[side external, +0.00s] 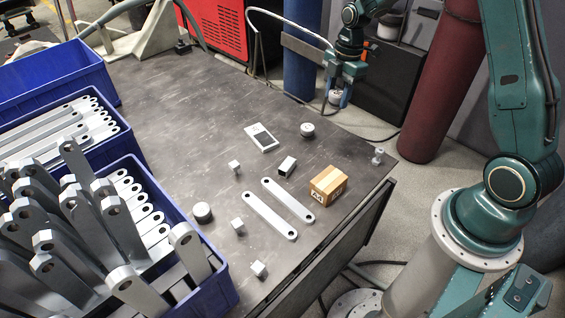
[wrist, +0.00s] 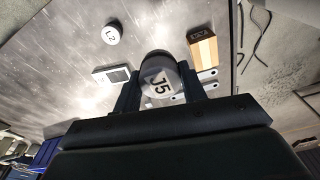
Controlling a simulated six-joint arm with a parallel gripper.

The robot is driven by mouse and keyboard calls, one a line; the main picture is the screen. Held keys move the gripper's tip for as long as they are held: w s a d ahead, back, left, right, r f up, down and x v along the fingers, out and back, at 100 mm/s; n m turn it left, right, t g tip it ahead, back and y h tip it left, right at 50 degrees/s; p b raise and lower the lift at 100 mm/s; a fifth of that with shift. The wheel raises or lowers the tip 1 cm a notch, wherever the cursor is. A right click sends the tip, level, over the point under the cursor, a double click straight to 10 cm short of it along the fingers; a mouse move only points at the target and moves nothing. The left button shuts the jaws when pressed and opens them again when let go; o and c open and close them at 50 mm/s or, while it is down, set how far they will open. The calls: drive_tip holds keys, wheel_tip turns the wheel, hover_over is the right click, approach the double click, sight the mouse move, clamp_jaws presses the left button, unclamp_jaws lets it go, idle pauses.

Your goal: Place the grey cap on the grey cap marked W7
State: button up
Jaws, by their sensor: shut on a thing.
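My gripper (side external: 337,94) is shut on a grey cap, held in the air near the table's far right edge in the side view. In the wrist view the held cap (wrist: 158,78) sits between the fingers and its face reads J5. A second round cap (side external: 307,129) with a grey top stands on the table, apart from my gripper. It also shows in the wrist view (wrist: 112,33), with a small mark I cannot read surely. I cannot tell from the frames which one bears W7.
A cardboard box (side external: 328,187), two flat link bars (side external: 270,215), a white device (side external: 262,138) and small metal pieces (side external: 237,225) lie on the dark table (side external: 170,100). Blue bins (side external: 215,285) of brackets fill the left. Free room lies at the table's far left.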

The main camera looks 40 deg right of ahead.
drive_tip(key=w+a+r+n, duration=0.1)
drive_tip(key=w+a, duration=0.5)
drive_tip(key=a, duration=0.3)
wheel_tip(320, 180, up, 4)
drive_tip(key=f+n, duration=0.1)
drive_tip(key=n, duration=0.3)
hover_over(200, 210)
drive_tip(key=f, duration=1.9)
drive_tip(key=shift+d+f, duration=0.2)
drive_tip(key=shift+f, duration=0.1)
drive_tip(key=shift+f+g, duration=0.1)
drive_tip(key=shift+g, duration=0.2)
drive_tip(key=o, duration=1)
drive_tip(key=r, duration=0.4)
drive_tip(key=d+r, duration=0.1)
drive_tip(key=r, duration=0.7)
drive_tip(key=shift+w+d+r, duration=0.1)
drive_tip(key=shift+w+d, duration=0.1)
